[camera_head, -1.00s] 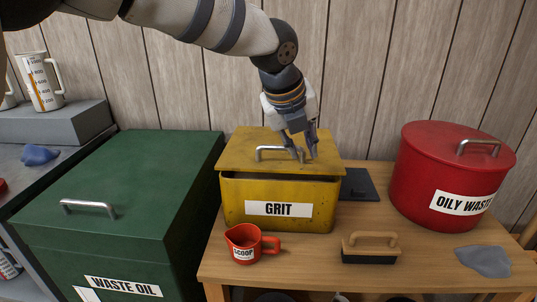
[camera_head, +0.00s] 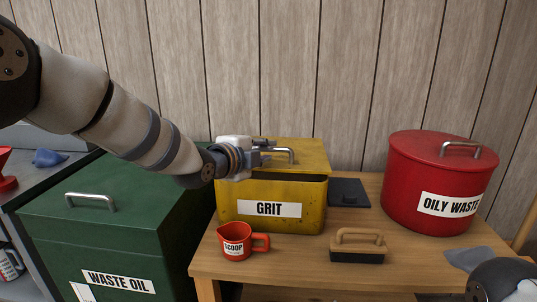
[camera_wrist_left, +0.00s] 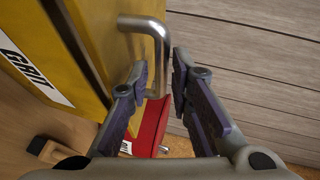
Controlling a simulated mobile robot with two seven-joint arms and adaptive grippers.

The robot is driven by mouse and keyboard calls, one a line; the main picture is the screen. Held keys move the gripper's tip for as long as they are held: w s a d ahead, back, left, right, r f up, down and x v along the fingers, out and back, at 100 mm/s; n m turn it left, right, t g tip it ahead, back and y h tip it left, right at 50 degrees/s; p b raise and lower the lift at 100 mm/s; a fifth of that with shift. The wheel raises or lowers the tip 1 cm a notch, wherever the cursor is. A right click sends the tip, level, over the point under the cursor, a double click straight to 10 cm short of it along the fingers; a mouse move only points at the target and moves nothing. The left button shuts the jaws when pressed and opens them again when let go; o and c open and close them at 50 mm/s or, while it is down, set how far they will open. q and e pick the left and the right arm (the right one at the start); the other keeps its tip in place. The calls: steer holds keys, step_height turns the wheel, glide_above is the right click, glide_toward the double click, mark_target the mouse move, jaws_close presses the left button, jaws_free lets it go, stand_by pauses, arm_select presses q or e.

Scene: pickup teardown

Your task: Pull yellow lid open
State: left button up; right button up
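The yellow lid (camera_head: 308,150) sits on the yellow box (camera_head: 312,214) labelled GRIT, with a dark gap under its front edge. A metal bar handle (camera_head: 291,156) stands on the lid. It also shows in the left wrist view (camera_wrist_left: 157,45), lying between and just beyond my fingers. My left gripper (camera_head: 272,152) reaches in sideways from the left, at the left end of the handle. In the left wrist view my gripper (camera_wrist_left: 160,75) is open, with a finger on either side of the handle. I cannot tell whether they touch it. My right gripper is not visible.
A green WASTE OIL bin (camera_head: 130,215) stands left. A red OILY WASTE drum (camera_head: 425,175) stands right. A panelled wall is behind.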

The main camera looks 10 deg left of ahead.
mark_target(268, 148)
arm_select(q)
steer(key=x, duration=0.3)
steer(key=shift+w+d+f, duration=0.1)
steer(key=shift+f, duration=0.05)
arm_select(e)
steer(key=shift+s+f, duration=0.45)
arm_select(q)
steer(key=shift+c, duration=0.4)
jaws_close()
steer(key=shift+r, duration=0.3)
